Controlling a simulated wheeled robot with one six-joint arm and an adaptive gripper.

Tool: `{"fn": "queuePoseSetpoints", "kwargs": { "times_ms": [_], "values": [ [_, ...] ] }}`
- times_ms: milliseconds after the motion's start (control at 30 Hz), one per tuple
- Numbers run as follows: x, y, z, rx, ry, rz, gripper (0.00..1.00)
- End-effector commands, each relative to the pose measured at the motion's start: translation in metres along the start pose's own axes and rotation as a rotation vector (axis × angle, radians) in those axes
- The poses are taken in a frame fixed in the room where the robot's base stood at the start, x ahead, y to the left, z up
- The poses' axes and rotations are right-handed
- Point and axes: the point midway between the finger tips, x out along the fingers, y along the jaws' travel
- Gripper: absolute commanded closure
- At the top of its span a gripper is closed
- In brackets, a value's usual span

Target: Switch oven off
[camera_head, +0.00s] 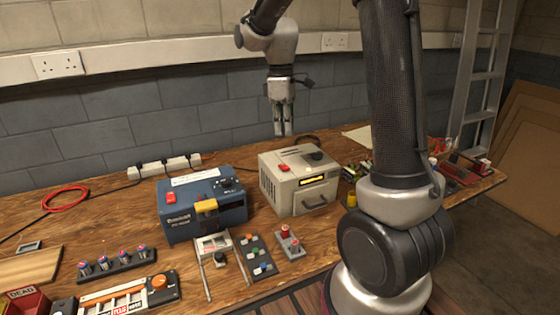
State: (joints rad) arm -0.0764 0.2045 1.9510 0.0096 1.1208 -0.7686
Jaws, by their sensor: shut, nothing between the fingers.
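A beige metal box (285,205) with a front handle and a lit yellow display stands on the workbench; it looks like the oven. A red switch (283,168) sits on its top near the left front, and a black knob (316,156) sits further right on top. I cannot tell the switch's position. My gripper (283,133) points down, shut and empty, in the air above the back of the beige box. It appears apart from the box and the switch.
A blue charger box (190,230) with its own red switch (171,197) stands left of the beige box. Button panels (257,253) and a small red-knobbed block (289,243) lie in front. A power strip (165,167) lies behind. The brick wall is close behind the bench.

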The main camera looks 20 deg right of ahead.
Motion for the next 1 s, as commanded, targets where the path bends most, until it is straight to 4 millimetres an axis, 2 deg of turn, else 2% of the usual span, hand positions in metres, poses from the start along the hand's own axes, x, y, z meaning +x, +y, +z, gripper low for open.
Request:
{"fn": "queuePoseSetpoints", "kwargs": {
  "times_ms": [33,167,300,467,667,1000],
  "values": [
    [0.000,0.011,-0.013,-0.109,-0.005,-0.006,1.00],
    [-0.018,0.025,-0.027,-0.382,0.007,0.006,1.00],
    [-0.027,0.024,-0.028,-0.603,0.004,0.001,1.00],
    [-0.024,0.023,-0.026,-0.720,0.000,-0.007,1.00],
    [0.001,0.022,-0.025,-0.728,-0.001,-0.010,1.00],
    [0.073,0.022,-0.025,-0.726,-0.001,-0.010,1.00]
  ]
}}
